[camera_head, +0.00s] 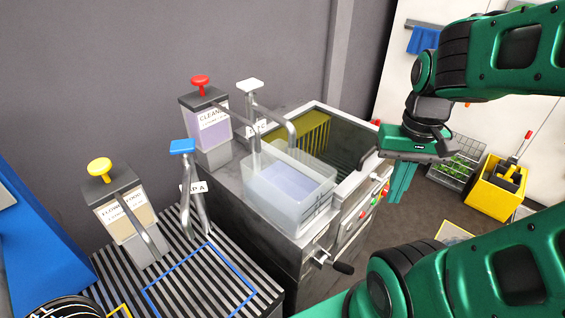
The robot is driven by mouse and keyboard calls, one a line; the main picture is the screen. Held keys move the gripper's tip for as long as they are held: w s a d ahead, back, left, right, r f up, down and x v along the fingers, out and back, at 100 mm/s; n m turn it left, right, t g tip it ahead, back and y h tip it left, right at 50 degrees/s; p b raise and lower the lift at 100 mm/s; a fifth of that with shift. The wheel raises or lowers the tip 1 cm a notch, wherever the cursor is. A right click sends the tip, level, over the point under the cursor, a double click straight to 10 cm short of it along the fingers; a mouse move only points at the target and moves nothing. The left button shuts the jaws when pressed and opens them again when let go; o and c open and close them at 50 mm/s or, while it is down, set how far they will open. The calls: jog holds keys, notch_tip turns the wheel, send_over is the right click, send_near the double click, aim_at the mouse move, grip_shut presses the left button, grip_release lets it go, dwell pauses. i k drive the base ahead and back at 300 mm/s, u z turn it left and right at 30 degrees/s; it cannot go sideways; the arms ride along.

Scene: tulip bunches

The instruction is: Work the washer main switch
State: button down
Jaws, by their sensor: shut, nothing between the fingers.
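The washer (300,262) is a metal cabinet with an open dark tank on top and a control panel (364,207) on its front right side. Small red and green buttons (375,200) show on the panel. A black-handled lever (342,267) sticks out low on the front. I cannot tell from this view which control is the main switch. My gripper (399,186) points down just right of the panel, with its green fingers shut and empty. It appears close to the buttons, but I cannot tell whether it touches anything. It may hide part of the panel.
A clear bin (290,190) of liquid sits on the washer's near left part, beside metal taps. Dispensers with red (200,82) and yellow (99,166) knobs stand left, by a striped rack (215,265).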

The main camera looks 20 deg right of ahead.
aim_at(384, 192)
jog(key=z, duration=1.3)
jog(key=k, duration=0.6)
jog(key=u, duration=0.05)
